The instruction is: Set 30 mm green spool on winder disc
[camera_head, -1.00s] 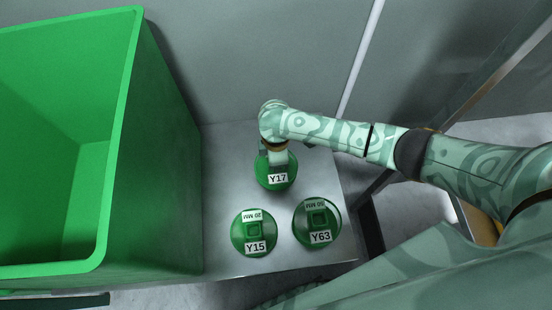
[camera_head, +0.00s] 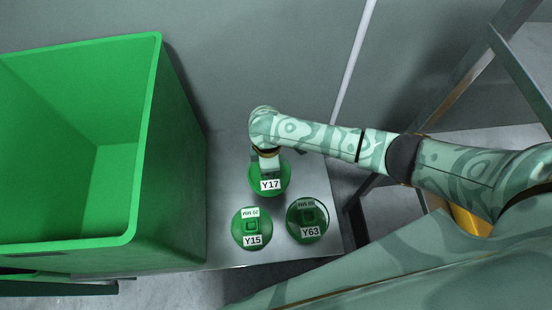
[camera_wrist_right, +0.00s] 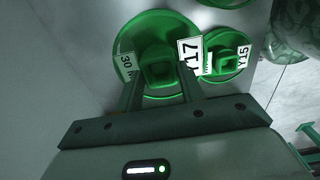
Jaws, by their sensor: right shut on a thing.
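The 30 mm green spool (camera_head: 266,176), tagged Y17, is at the back of the grey table (camera_head: 226,160) in the head view. In the right wrist view the spool (camera_wrist_right: 148,30) shows its round flange, a square hub and a "30" label. My right gripper (camera_wrist_right: 162,78) is shut on the hub, with a finger on each side. It reaches the spool from above in the head view (camera_head: 268,160). Whether the spool touches the table or hangs just above it, I cannot tell. The winder disc and my left gripper are not in view.
Two more green spools, Y15 (camera_head: 251,226) and Y63 (camera_head: 307,219), stand close in front of the held one. A tall green bin (camera_head: 178,170) stands at the left. A grey metal frame (camera_head: 470,72) stands at the right.

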